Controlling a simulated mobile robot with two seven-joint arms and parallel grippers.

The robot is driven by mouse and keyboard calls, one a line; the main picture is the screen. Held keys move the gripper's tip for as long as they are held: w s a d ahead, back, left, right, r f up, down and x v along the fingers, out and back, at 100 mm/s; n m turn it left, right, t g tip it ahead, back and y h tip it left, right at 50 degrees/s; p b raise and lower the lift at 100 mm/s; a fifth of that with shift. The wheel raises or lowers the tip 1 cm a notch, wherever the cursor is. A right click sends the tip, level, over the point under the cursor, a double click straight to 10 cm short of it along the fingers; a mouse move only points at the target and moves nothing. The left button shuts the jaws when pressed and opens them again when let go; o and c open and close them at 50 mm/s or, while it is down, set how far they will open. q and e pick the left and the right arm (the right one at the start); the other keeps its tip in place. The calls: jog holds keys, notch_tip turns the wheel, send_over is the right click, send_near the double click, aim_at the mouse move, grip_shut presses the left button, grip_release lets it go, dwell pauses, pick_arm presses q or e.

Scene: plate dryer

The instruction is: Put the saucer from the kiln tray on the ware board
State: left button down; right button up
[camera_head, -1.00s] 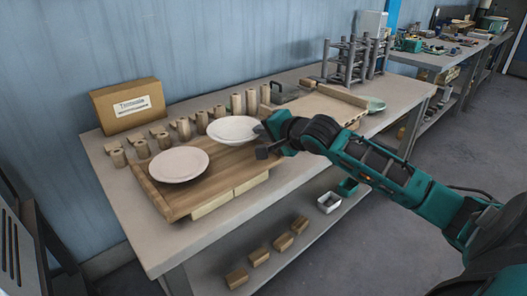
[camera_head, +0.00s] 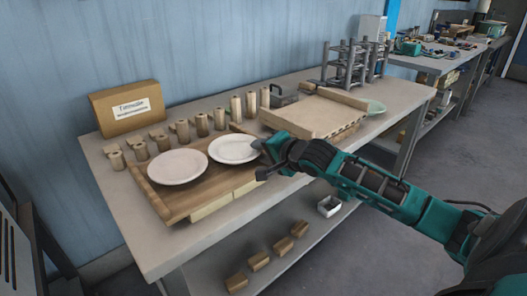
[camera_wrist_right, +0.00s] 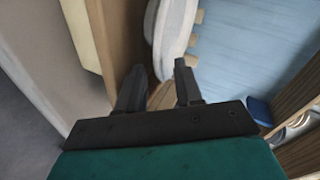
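A white saucer (camera_head: 234,149) lies on the right part of a brown wooden board (camera_head: 222,178). A second, pinkish-white plate (camera_head: 178,167) lies beside it to the left. My right gripper (camera_head: 260,158) is at the right edge of the white saucer. In the right wrist view, the fingers of my right gripper (camera_wrist_right: 160,80) stand apart, with the saucer's rim (camera_wrist_right: 168,45) at the gap between them and clear space around it. A pale wooden tray (camera_head: 310,116) to the right of the board holds no saucer that I can see. My left gripper is out of view.
Several clay cylinders (camera_head: 201,125) stand in a row behind the board. A cardboard box (camera_head: 128,108) is at the back left. A grey rack (camera_head: 352,65) and a green dish (camera_head: 376,107) are at the right. The front strip of the table is clear.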

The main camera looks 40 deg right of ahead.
jog(key=shift+r, duration=0.1)
jog(key=p+v, duration=0.2)
jog(key=v, duration=1)
jog(key=s+a+f+n+g, duration=0.1)
jog(key=s+a+f+n, duration=0.2)
jog(key=f, duration=0.4)
jog(key=s+a+f+n+g, duration=0.1)
jog(key=s+a+f+n, duration=0.2)
jog(key=f, duration=0.5)
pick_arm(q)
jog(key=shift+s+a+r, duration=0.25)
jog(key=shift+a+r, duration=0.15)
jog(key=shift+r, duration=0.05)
pick_arm(e)
jog(key=s+a+f+n+y, duration=0.1)
jog(key=s+a+f+n, duration=0.2)
jog(key=a+f+n, duration=0.2)
jog(key=s+a+f+n+y, duration=0.1)
jog(key=s+a+f+n, duration=0.2)
jog(key=a+n, duration=0.3)
jog(key=a+f, duration=0.1)
jog(key=a, duration=0.3)
jog(key=shift+a+f, duration=0.35)
jog(key=shift+f, duration=0.05)
